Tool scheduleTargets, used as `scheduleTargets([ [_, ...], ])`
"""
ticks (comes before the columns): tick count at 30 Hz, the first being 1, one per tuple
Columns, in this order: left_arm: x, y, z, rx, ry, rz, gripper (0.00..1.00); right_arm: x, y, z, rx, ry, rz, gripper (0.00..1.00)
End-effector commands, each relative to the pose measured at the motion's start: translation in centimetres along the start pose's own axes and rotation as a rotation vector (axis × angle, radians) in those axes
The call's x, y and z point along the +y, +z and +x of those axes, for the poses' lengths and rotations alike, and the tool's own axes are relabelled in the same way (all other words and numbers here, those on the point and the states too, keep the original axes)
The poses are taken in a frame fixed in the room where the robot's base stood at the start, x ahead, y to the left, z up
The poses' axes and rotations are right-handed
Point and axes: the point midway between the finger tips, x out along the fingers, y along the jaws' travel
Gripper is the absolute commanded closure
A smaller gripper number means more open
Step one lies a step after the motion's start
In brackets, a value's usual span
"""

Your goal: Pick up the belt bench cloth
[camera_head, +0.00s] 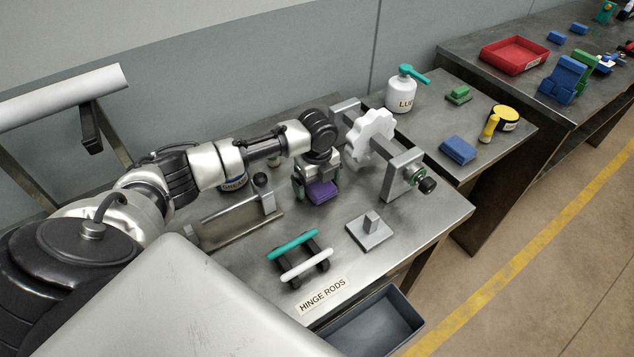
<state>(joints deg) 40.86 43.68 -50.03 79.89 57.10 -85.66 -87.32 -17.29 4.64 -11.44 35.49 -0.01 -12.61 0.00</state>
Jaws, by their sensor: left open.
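The gripper's body hides the cloth's back part. I cannot tell whether the fingers touch it. My right gripper is not in view.
A white gear wheel on a stand (370,137) is close on the right of the gripper. A grey block with a peg (370,232) and a rod rack (299,258) stand in front. A blue block (458,150) and white bottle (401,95) are on the farther bench.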

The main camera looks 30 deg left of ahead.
Motion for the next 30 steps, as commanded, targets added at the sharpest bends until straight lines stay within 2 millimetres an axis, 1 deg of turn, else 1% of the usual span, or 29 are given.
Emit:
scheduleTargets([
  [3, 0.01, 0.03, 0.49, -0.001, 0.000, 0.000, 0.01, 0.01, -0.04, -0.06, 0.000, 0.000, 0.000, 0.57],
  [8, 0.01, 0.03, 0.50, -0.001, 0.000, 0.000, 0.01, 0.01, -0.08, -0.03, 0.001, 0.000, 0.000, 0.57],
  [11, 0.00, 0.04, 0.48, -0.001, 0.000, 0.000, 0.13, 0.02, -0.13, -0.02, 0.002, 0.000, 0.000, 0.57],
  [12, 0.00, 0.04, 0.48, -0.001, -0.001, 0.000, 0.19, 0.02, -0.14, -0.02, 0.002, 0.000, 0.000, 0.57],
  [19, 0.00, 0.04, 0.46, -0.001, -0.001, 0.000, 0.54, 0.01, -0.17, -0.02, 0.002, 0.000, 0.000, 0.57],
  [26, -0.02, 0.05, 0.39, -0.001, -0.001, 0.000, 0.55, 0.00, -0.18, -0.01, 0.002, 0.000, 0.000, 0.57],
  [30, -0.06, 0.07, -0.17, -0.002, -0.003, 0.000, 0.55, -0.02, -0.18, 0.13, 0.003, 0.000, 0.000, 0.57],
])
